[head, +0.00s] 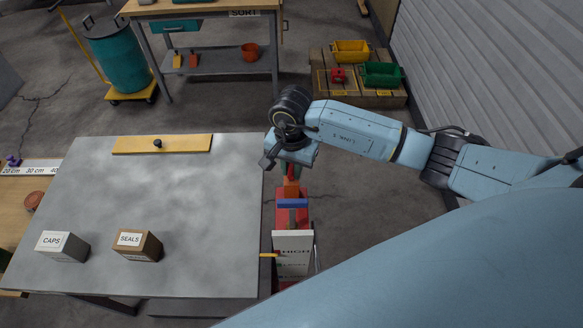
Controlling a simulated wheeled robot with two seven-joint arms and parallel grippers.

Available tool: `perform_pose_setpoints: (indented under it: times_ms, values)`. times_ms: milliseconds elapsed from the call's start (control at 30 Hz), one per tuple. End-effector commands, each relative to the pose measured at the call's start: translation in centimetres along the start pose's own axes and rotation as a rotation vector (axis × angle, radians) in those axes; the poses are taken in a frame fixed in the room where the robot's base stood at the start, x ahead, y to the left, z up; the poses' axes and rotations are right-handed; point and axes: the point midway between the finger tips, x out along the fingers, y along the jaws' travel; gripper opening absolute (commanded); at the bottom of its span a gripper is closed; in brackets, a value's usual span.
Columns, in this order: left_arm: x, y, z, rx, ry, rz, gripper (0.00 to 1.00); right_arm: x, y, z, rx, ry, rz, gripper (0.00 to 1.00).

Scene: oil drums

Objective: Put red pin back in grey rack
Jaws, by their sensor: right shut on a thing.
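My right gripper (290,170) hangs just past the right edge of the grey-topped table. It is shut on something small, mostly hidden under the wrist. An orange-red piece (291,188) shows right below the jaws and appears to be the red pin; where it meets the jaws is too small to make out. Below it stands a red stand (284,218) with a blue bar (292,203) across it. I cannot pick out a grey rack with certainty. My left gripper is not in view.
On the grey table (190,205) are a CAPS box (62,246), a SEALS box (137,245) and a yellow board (162,144) with a black knob. A white panel (293,255) stands beside its right edge. Yellow (351,50) and green (381,74) bins sit on a pallet behind.

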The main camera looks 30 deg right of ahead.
Motion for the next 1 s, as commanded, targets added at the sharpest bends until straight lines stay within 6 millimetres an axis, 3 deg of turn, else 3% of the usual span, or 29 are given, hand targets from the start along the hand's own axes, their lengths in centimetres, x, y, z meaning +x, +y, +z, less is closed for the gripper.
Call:
perform_pose_setpoints:
  times_ms: [467,1000]
  values:
    - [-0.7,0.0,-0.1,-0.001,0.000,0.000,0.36,-1.2,0.0,0.0,0.000,0.000,0.000,0.00]
    - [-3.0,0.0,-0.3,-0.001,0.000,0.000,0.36,-4.9,0.0,0.0,0.000,0.001,0.000,0.00]
